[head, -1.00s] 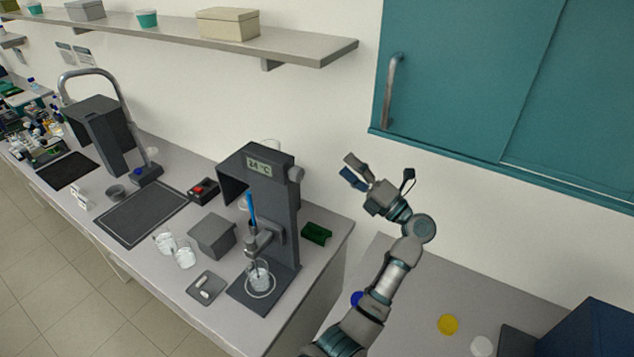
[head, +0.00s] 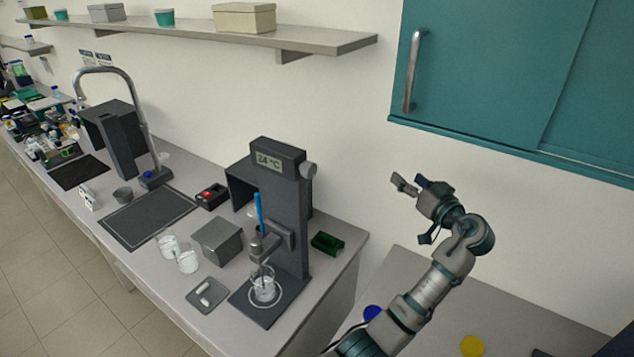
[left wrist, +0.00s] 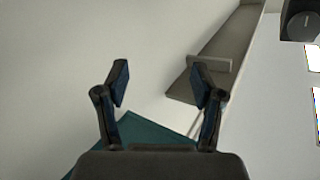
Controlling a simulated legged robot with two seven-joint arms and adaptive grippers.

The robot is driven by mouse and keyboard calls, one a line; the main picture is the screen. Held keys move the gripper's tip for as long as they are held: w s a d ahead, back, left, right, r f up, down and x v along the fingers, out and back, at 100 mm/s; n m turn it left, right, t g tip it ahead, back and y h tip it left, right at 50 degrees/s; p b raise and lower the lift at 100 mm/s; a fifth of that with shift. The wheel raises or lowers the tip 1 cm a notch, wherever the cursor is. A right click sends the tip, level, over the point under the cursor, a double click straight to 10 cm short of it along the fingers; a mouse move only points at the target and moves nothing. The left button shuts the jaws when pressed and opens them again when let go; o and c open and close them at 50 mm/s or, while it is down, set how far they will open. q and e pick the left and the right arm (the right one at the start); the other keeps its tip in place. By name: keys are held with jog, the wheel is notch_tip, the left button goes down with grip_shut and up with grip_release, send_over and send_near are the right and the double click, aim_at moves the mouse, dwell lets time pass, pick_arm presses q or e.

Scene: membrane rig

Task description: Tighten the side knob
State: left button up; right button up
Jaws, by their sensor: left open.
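The dark grey membrane rig (head: 292,215) stands upright on the bench, with a display reading 24 °C on its head. The round grey side knob (head: 308,170) sits on the right side of that head. My left gripper (head: 408,182) is open and empty, in the air to the right of the knob and clear of it. In the left wrist view the two fingers of my left gripper (left wrist: 160,85) stand apart with nothing between them. My right gripper is not in view.
A teal cabinet (head: 480,80) with a metal handle hangs above my left gripper. A wall shelf (head: 310,38) runs above the rig. A beaker (head: 264,288) stands on the rig's base, and a green tray (head: 327,243) lies beside it. Air between gripper and knob is free.

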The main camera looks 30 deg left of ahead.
pick_arm(q)
jog(key=s+a+r+n+g+y+b, duration=0.15)
jog(key=s+a+n+g+y, duration=0.25)
jog(key=s+n+g, duration=0.65)
jog(key=m+p, duration=0.1)
jog(key=p, duration=0.1)
send_near(313, 171)
jog(key=shift+m+t, duration=0.25)
jog(key=shift+t, duration=0.1)
jog(key=a, duration=0.4)
jog(key=a+p, duration=0.1)
jog(key=a, duration=0.4)
jog(key=shift+w+a+f, duration=0.2)
jog(key=shift+a, duration=0.15)
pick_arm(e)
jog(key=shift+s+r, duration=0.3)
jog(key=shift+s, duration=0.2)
pick_arm(q)
jog(key=shift+d, duration=0.1)
